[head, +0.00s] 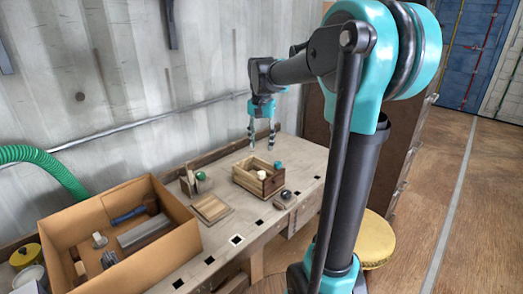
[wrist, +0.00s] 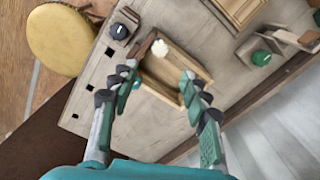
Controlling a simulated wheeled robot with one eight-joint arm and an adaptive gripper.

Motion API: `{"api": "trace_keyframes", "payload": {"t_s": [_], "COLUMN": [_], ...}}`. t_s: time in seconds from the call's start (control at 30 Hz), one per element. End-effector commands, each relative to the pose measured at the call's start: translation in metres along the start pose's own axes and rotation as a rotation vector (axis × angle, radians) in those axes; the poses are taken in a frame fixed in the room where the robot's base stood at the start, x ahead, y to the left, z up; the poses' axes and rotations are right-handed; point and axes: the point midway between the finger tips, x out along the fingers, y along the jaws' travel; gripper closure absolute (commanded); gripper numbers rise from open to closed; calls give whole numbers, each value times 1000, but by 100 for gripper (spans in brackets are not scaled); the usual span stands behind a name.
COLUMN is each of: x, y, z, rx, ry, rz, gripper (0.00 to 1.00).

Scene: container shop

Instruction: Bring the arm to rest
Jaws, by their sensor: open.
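My gripper (head: 262,133) hangs above the workbench (head: 308,160), pointing down with its fingers apart and nothing between them. It is over a small open wooden box (head: 247,182), clear of it. In the wrist view, my gripper's two fingers (wrist: 165,95) are spread on either side of this box (wrist: 168,95). A white object (head: 261,174) is at the box's edge, and it also shows in the wrist view (wrist: 160,47). A teal piece (head: 278,165) sits by the box's far right side. My arm reaches out over the bench from the right.
A cardboard box (head: 180,246) with tools stands at the left. A flat wooden piece (head: 211,208), a green knob (head: 200,176) and a dark knob (head: 286,195) are on the bench. A yellow round stool (head: 378,240) stands at the right. The floor farther right is clear.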

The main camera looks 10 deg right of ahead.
Motion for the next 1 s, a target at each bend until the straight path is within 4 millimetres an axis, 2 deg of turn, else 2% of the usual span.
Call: {"api": "trace_keyframes", "payload": {"t_s": [0.33, 0.47, 0.57, 0.8, 0.9, 1.0], "x": [-1, 15, 45, 140, 170, 190], "y": [1, 11, 31, 96, 117, 131], "z": [1, 10, 30, 104, 132, 152], "rx": [-1, -35, -103, -332, -408, -460], "ry": [1, 22, 68, 232, 292, 333], "rz": [-1, -14, -40, -91, -97, -98], "gripper": [53, 53, 53, 53, 53, 53]}}
